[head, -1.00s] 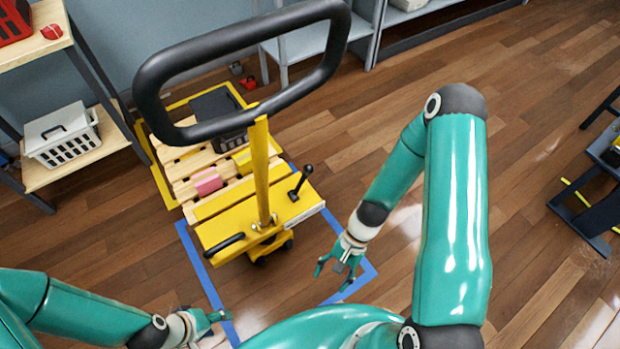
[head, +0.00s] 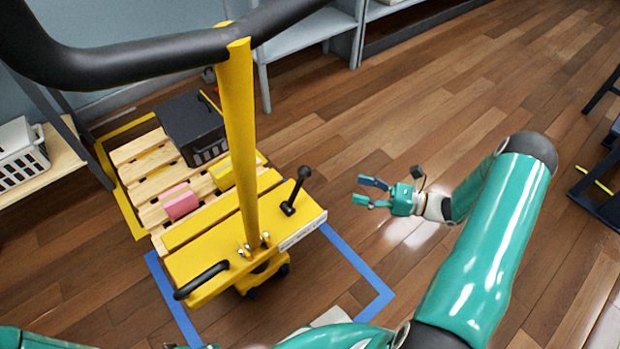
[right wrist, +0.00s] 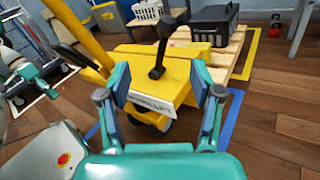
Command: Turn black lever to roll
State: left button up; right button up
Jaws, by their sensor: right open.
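The black lever (head: 296,190) has a round knob and stands up, tilted, on the right part of the yellow pallet truck (head: 190,262). My right gripper (head: 366,192) is open and empty, to the right of the lever with its fingers pointing at it, apart from it. In the right wrist view the lever (right wrist: 162,52) shows ahead, between the two open fingers (right wrist: 160,90). A white label (head: 302,231) is on the truck's edge near the lever; its text is too small to read. My left gripper is not visible in the head view; only part of that arm shows at the bottom left.
The truck's yellow post (head: 240,140) and black loop handle (head: 130,58) rise in front. A wooden pallet (head: 148,180) carries a black crate (head: 190,122), a pink block (head: 180,203) and a yellow block (head: 222,176). Floor right of the truck is free.

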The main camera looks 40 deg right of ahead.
aim_at(307, 177)
jog(key=b+x, duration=0.2)
jog(key=x, duration=1.2)
jog(key=shift+f+b, duration=0.1)
jog(key=shift+b, duration=0.25)
grip_shut()
